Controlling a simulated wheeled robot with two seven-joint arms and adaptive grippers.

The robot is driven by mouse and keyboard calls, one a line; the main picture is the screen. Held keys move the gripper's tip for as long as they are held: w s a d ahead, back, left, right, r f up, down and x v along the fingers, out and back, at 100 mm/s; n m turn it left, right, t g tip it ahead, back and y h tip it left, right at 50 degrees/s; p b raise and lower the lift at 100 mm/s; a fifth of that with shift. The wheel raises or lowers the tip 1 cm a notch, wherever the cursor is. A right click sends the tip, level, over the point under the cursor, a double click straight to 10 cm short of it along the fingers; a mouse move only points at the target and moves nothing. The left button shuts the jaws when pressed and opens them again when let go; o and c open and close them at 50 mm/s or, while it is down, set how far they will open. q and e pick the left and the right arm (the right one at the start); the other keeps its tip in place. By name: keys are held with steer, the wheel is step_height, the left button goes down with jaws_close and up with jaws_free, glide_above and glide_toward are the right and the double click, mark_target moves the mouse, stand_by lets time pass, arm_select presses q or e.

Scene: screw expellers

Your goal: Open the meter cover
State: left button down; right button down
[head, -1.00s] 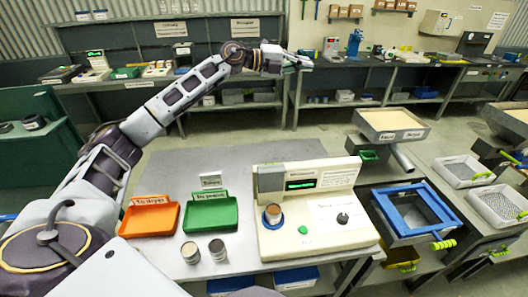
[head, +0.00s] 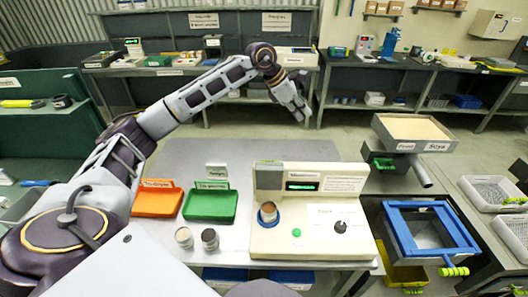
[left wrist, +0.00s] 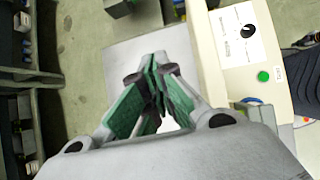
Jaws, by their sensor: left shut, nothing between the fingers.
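The cream moisture meter (head: 280,238) stands on the grey table, with a lit green display, a green button and a black knob. A brown-topped round cup (head: 268,212) sits in the blue ring at its left. My right gripper is not in view.
An orange tray (head: 157,203) and a green tray (head: 210,206) lie left of the meter. Two small round containers (head: 197,238) stand in front of them. A blue-framed sieve (head: 428,231) is at the right. The table behind the meter is mostly clear.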

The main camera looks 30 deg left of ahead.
arm_select(q)
steer(key=s+a+f+m+g+y, duration=0.2)
steer(key=s+a+m+y, duration=0.1)
steer(key=m, duration=0.6)
steer(key=s+a+f+m+g+y, duration=0.2)
steer(key=s+a+m, duration=0.3)
steer(key=a+m, duration=0.2)
steer(key=shift+f+m+y, duration=0.2)
steer(key=shift+m+y, duration=0.2)
steer(key=shift+m, duration=0.8)
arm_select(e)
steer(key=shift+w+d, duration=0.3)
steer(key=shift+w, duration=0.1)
arm_select(q)
steer(key=shift+f, duration=0.1)
